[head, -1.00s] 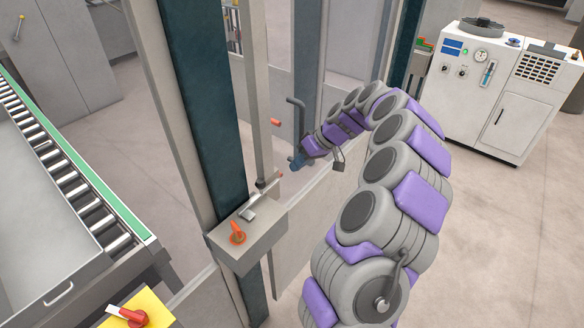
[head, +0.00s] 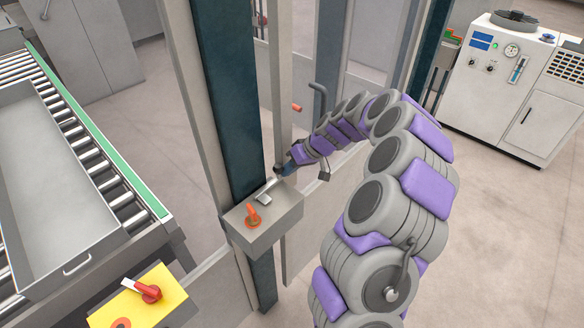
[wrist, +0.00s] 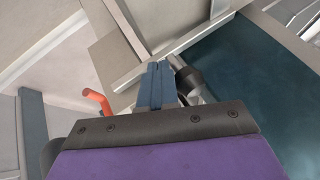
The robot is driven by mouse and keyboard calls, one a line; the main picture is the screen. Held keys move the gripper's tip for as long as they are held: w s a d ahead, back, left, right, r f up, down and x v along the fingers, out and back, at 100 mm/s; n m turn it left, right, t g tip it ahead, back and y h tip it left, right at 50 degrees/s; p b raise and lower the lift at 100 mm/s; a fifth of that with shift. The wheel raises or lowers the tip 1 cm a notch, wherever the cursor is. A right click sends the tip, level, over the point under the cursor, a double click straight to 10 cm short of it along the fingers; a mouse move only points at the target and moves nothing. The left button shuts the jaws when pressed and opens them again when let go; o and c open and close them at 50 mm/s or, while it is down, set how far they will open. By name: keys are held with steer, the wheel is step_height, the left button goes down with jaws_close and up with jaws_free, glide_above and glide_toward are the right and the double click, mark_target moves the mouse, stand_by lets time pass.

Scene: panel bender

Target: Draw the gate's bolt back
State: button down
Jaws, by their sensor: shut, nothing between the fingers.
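The bolt shows in the wrist view as a short metal rod with a black knob (wrist: 189,80). In the head view its dark knob (head: 278,170) is small and partly hidden at the gate post, just above the grey lock box (head: 282,220). My gripper (head: 286,169) is at the post beside the knob. In the wrist view its blue fingers (wrist: 156,72) are together with nothing between them. The knob is just right of the fingertips; I cannot tell whether they touch. The gate (head: 335,185) stands behind my arm.
The lock box carries an orange knob (head: 253,215) and a silver lever (head: 265,194). A dark teal post (head: 228,100) stands behind it. A roller conveyor (head: 100,165) and a yellow switch box (head: 165,300) are at left. Open floor and a white cabinet (head: 500,85) are at right.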

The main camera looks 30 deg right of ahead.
mark_target(265, 189)
steer(key=s+a, duration=0.1)
steer(key=a, duration=0.3)
steer(key=s+a, duration=0.1)
steer(key=a, duration=0.2)
steer(key=shift+s+b, duration=0.3)
steer(key=shift+b, duration=0.1)
steer(key=shift+d+f, duration=0.1)
steer(key=shift+d, duration=0.05)
